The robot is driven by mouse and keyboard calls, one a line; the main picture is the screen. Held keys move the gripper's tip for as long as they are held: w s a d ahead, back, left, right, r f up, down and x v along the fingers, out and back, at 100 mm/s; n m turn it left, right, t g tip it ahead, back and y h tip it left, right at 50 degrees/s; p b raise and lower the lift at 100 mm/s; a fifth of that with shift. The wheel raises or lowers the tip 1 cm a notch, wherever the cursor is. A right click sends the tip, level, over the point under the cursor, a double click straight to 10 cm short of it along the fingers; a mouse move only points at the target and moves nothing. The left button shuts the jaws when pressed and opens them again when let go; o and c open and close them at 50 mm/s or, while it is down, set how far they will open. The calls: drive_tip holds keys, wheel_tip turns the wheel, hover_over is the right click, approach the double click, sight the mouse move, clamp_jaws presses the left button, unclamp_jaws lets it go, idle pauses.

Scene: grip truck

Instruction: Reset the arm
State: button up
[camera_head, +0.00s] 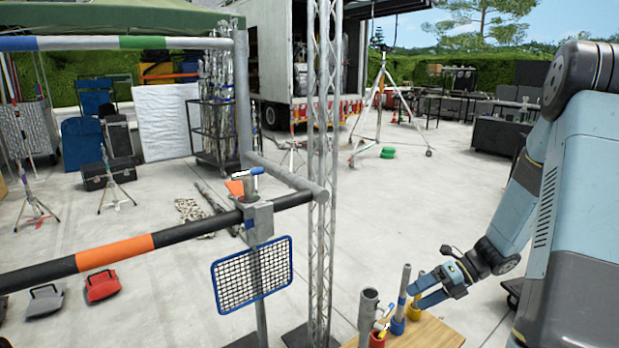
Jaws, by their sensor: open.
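My arm comes in from the right edge and reaches down toward the lower right. My gripper (428,290) is at its end, with its blue fingers apart and pointing left. It is beside the upright grey tube (404,285) standing in a blue cup-like base (397,325) on a wooden board (432,336). I cannot tell whether the fingers touch or surround the tube. A yellow holder (413,311) stands just below the gripper.
A short grey pipe piece (367,312) and a red holder (377,338) are on the board's left. A lattice truss (322,170) rises mid-picture. A blue-framed mesh panel (252,273) hangs by the striped horizontal pipe (115,252). Open concrete lies behind, before the truck (305,60).

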drive_tip(key=s+a+r+n+t+h, duration=0.2)
drive_tip(key=s+r+n+h, duration=0.3)
drive_tip(key=s+r+n, duration=0.4)
drive_tip(key=s+a+r+n+t+h, duration=0.3)
drive_tip(key=s+r+n+h, duration=0.3)
drive_tip(key=r+n, duration=1.3)
drive_tip(key=s+n+t, duration=0.1)
drive_tip(key=s+n, duration=0.2)
drive_tip(key=n, duration=0.1)
drive_tip(key=shift+s+r, duration=0.2)
drive_tip(key=shift+r, duration=0.05)
